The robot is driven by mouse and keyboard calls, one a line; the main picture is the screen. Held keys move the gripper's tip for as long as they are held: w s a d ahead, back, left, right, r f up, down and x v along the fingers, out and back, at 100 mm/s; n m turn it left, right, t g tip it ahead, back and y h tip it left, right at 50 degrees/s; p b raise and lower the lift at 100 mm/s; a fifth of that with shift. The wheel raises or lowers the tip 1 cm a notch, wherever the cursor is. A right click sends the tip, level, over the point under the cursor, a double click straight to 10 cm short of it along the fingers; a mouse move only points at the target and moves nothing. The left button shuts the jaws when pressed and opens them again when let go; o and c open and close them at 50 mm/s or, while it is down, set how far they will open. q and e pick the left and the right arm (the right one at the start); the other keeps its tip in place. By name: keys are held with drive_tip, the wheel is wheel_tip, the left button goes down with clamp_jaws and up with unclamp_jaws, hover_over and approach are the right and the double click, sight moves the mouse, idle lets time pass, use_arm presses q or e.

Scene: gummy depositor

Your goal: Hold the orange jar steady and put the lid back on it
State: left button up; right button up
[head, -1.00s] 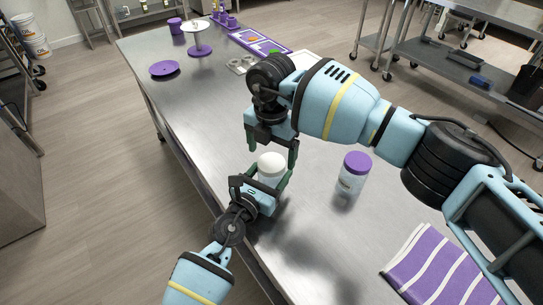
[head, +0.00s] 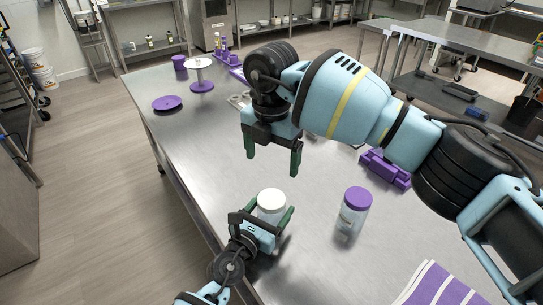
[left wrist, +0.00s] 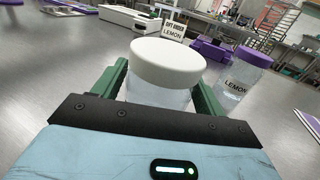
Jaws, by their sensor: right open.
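A clear jar with a white lid (head: 271,199) stands on the steel table between the fingers of my left gripper (head: 262,222). The left wrist view shows the white lid (left wrist: 168,62) seated level on the jar (left wrist: 158,95), with a green finger against each side. Its label is hidden, so I cannot read the flavour. My right gripper (head: 271,160) is open and empty, above and behind the jar, its fingers pointing down and clear of the lid.
A purple-lidded jar (head: 353,212), labelled LEMON in the left wrist view (left wrist: 243,75), stands to the right. A purple block-like item (head: 385,168) lies behind it. A striped cloth (head: 440,288) lies at front right. A purple plate (head: 167,103) and stand (head: 201,84) are far left.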

sight(264, 219)
use_arm(q)
drive_tip(key=o, duration=0.3)
drive_tip(key=shift+o, duration=0.2)
drive_tip(key=v, duration=0.6)
drive_tip(key=shift+s+a+p, duration=0.2)
drive_tip(key=shift+s+p, duration=0.05)
drive_tip(key=shift+p, duration=0.15)
drive_tip(key=shift+s+a, duration=0.3)
drive_tip(key=shift+s, duration=0.25)
use_arm(e)
wheel_tip(264, 219, up, 2)
drive_tip(key=shift+r, duration=0.15)
